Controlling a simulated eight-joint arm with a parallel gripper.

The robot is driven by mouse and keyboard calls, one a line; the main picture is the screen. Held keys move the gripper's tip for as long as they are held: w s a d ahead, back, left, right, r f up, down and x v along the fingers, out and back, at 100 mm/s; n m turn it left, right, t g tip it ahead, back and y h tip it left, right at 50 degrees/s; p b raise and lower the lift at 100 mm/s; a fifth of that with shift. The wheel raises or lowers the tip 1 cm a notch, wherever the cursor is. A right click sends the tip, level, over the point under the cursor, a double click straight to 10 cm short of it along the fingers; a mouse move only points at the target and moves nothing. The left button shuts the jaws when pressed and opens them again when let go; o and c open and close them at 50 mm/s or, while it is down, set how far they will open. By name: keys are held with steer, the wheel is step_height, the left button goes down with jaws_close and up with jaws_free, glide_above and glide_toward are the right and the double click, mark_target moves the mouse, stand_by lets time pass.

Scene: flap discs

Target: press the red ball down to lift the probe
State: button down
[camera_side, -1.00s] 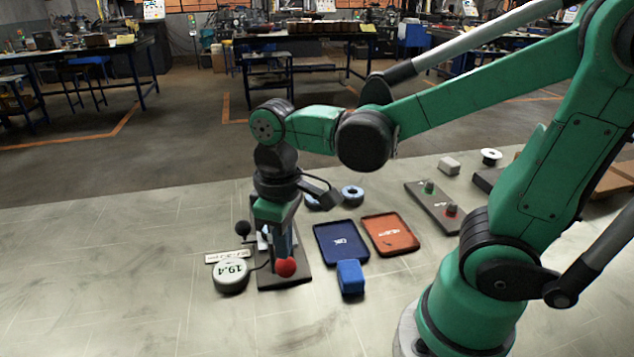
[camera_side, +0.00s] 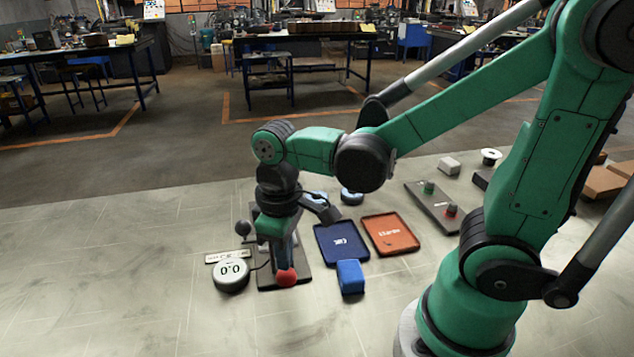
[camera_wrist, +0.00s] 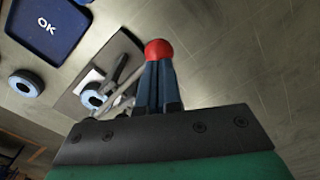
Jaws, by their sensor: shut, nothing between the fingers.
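The red ball (camera_side: 286,278) is at the front end of a lever on the dark stand plate (camera_side: 297,280). My gripper (camera_side: 283,265) is shut and empty, pointing down with its fingertips at the ball, seemingly touching it. In the wrist view the red ball (camera_wrist: 158,48) shows just past the closed fingertips (camera_wrist: 158,68). The round white gauge (camera_side: 233,275) left of the stand reads 0.0. A blue-rimmed disc (camera_wrist: 92,99) lies at the stand in the wrist view. The probe's tip is hidden behind my gripper in the side view.
A blue OK tray (camera_side: 326,247) and an orange tray (camera_side: 390,247) lie to the right. A blue block (camera_side: 350,276) stands before the blue tray. A loose disc (camera_side: 352,196) lies behind. A control box with green and red buttons (camera_side: 437,210) is farther right.

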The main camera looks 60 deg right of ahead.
step_height(320, 180, up, 9)
steer(key=shift+f, duration=0.15)
stand_by(0.4)
